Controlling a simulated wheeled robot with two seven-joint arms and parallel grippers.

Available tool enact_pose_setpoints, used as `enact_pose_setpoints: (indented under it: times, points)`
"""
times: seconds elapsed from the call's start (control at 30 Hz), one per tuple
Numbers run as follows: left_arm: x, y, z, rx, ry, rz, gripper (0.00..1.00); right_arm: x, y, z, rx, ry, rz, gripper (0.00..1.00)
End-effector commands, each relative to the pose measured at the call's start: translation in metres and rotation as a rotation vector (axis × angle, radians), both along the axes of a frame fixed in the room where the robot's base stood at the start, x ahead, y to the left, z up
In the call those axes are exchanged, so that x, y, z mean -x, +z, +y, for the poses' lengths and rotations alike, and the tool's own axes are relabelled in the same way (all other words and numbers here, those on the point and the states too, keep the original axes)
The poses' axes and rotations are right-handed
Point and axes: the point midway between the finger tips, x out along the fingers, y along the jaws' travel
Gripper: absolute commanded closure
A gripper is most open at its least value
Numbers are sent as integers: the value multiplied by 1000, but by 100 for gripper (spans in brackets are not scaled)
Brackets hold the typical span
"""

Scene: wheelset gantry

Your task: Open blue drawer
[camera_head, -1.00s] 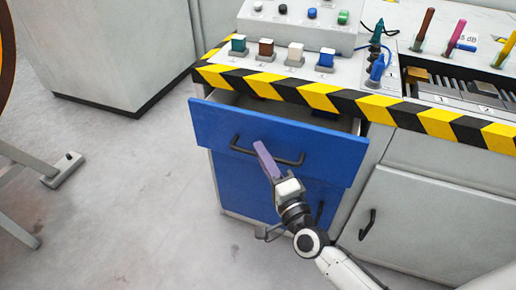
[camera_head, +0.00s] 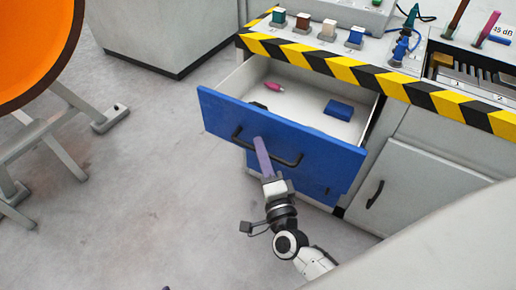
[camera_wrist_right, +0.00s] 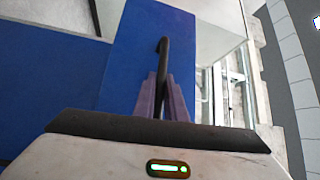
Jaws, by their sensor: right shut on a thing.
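The blue drawer (camera_head: 318,144) stands pulled out of the cabinet in the head view, with its white inside showing. Its dark bar handle (camera_head: 286,161) runs across the front panel. My right gripper (camera_head: 260,142) has purple fingers and is shut on this handle, left of its middle. In the right wrist view, the purple fingers (camera_wrist_right: 162,96) sit on both sides of the dark handle (camera_wrist_right: 164,60), against the blue front panel (camera_wrist_right: 135,45). My left gripper is not in view.
Inside the drawer lie a pink object (camera_head: 274,87), a blue block (camera_head: 339,109) and a partly hidden dark object. A striped counter edge (camera_head: 350,70) runs above it. A grey cabinet door (camera_head: 415,190) is to the right. Open floor (camera_head: 150,190) lies left; an orange round object (camera_head: 35,45) stands there.

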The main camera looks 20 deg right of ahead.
Motion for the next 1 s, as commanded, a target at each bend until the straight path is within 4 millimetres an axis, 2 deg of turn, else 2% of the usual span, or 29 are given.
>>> enact_pose_setpoints:
  times: [0.23, 0.27, 0.37, 0.73, 0.87, 1.0]
  points:
    - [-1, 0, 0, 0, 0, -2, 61, 0, 0, -2, 0, -7, -2, 100]
    - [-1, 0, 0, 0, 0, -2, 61, 0, 0, -2, 0, -7, -2, 88]
    - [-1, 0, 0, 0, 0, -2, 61, 0, 0, -2, 1, -6, -2, 71]
    - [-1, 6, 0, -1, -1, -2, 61, 0, 5, -1, 0, -2, -1, 71]
    - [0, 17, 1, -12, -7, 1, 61, 0, 21, -1, 0, -2, -1, 71]
    - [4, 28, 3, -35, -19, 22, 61, -1, 48, -1, 1, -3, -5, 71]
